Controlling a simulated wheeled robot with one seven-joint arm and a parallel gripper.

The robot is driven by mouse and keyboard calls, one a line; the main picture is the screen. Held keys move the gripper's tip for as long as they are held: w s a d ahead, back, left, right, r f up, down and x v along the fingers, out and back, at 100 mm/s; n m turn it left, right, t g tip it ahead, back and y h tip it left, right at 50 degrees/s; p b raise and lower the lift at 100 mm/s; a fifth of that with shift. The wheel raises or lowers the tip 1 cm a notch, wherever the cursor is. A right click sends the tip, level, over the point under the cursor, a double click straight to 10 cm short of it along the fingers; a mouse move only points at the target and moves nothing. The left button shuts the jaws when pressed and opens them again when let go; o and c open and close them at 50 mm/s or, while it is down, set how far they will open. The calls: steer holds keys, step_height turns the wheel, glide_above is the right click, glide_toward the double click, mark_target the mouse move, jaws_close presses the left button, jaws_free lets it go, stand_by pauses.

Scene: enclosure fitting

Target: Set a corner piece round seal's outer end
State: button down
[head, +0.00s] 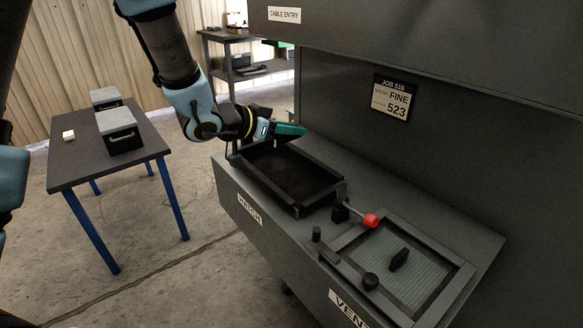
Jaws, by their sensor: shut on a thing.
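My gripper (270,130) is over the far end of the hatch opening on the grey enclosure. It is shut on a dark green, elongated piece (289,131) that points right. I cannot tell from its shape whether this is the corner piece. The fingertips are too small to make out. The hatch has a raised dark frame (262,182) round a dark recess. No seal or seal end can be told apart from this frame, and the frame's far edge is partly hidden by my gripper.
A red knob (371,220) on a rod stands between the hatch and the mesh vent panel (418,262). Dark knobs stand beside the vent. The enclosure's back wall (470,150) rises behind. A side table (75,165) with boxes is left. Open floor lies between.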

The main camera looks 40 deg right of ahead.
glide_above(292, 179)
step_height(292, 179, down, 10)
steer(key=shift+r+p, duration=0.2)
steer(key=shift+p, duration=0.25)
steer(key=shift+f, duration=0.15)
steer(key=shift+f+b, duration=0.5)
steer(key=shift+b, duration=0.1)
steer(key=c, duration=0.8)
jaws_free()
steer(key=shift+r, duration=0.1)
